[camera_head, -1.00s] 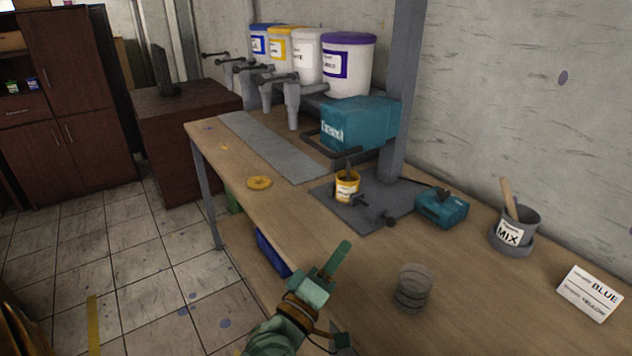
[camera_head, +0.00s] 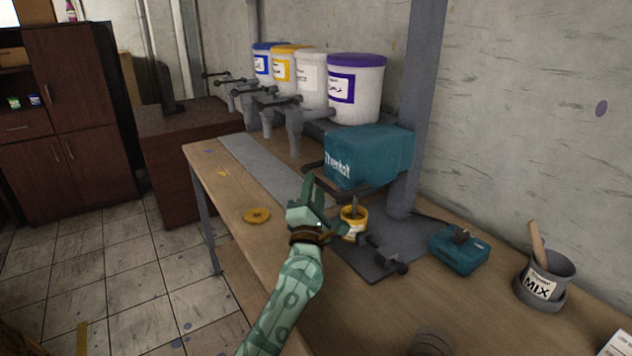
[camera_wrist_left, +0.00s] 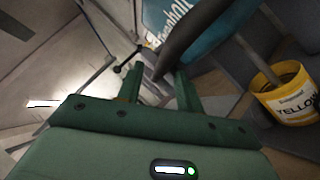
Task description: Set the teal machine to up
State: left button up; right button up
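The teal machine (camera_head: 372,155) is mounted on a grey post above a dark base plate (camera_head: 385,262). A dark handle bar (camera_head: 345,194) runs around its lower front. My left gripper (camera_head: 312,190) is raised just left of and below the machine, close to the handle. In the left wrist view its two fingers (camera_wrist_left: 158,88) are apart, and the dark handle (camera_wrist_left: 195,35) reaches down to the gap between them. I cannot tell whether they touch. A yellow paint pot (camera_head: 353,226) with a stick in it stands below the machine. My right gripper is not in view.
Several paint buckets with taps (camera_head: 354,88) stand behind the machine. A teal control box (camera_head: 459,250) and a grey MIX pot (camera_head: 541,283) stand to the right.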

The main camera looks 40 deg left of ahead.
aim_at(316, 180)
pick_arm(q)
jog(key=shift+x, duration=1.1)
jog(key=shift+w+a+r, duration=0.15)
jog(key=shift+w, duration=0.2)
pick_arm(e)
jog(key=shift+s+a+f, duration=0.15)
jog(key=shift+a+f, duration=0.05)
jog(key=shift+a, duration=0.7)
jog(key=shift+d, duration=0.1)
pick_arm(q)
grip_shut()
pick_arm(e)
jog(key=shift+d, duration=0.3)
